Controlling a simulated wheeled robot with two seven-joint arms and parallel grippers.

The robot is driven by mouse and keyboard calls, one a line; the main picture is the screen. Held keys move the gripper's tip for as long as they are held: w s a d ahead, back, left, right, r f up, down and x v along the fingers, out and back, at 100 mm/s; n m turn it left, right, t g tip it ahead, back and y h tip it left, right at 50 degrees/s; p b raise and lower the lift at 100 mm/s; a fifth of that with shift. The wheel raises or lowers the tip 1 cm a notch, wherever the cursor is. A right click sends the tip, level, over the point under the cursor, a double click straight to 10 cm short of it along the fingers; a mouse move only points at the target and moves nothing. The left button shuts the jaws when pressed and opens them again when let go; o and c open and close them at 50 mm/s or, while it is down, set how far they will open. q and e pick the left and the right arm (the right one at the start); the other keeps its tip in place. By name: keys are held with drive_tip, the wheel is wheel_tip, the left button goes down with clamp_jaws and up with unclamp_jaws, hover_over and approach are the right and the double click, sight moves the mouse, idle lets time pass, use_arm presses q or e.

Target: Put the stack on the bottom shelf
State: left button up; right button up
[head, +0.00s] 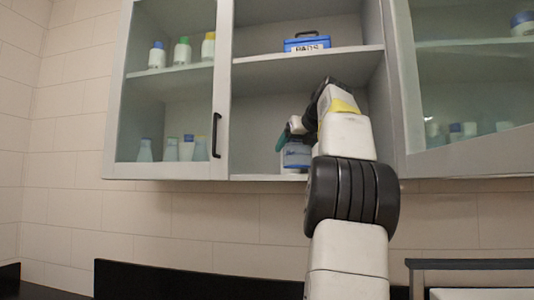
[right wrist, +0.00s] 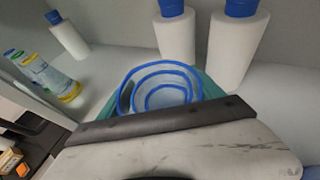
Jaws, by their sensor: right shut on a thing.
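The stack (head: 296,157), pale with blue, is inside the open middle bay of the wall cabinet, at the bottom shelf (head: 255,177). In the right wrist view the stack (right wrist: 160,88) shows as nested round pieces with blue rims. My right gripper (head: 288,140) reaches in from the front, its teal fingers shut on the stack. I cannot tell whether the stack's base touches the shelf, as my arm hides part of it. My left gripper is not in view.
A blue box labelled PADS (head: 307,45) sits on the shelf above. Small bottles (head: 182,52) stand behind the glass door (head: 170,100) at left. In the right wrist view, white bottles with blue caps (right wrist: 238,50) (right wrist: 176,38) stand close to the stack.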

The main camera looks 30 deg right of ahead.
drive_tip(key=shift+f, duration=0.85)
drive_tip(key=o, duration=1.5)
drive_tip(key=shift+f, duration=0.15)
drive_tip(key=shift+r, duration=0.2)
drive_tip(key=v, duration=1.2)
drive_tip(key=shift+f, duration=0.15)
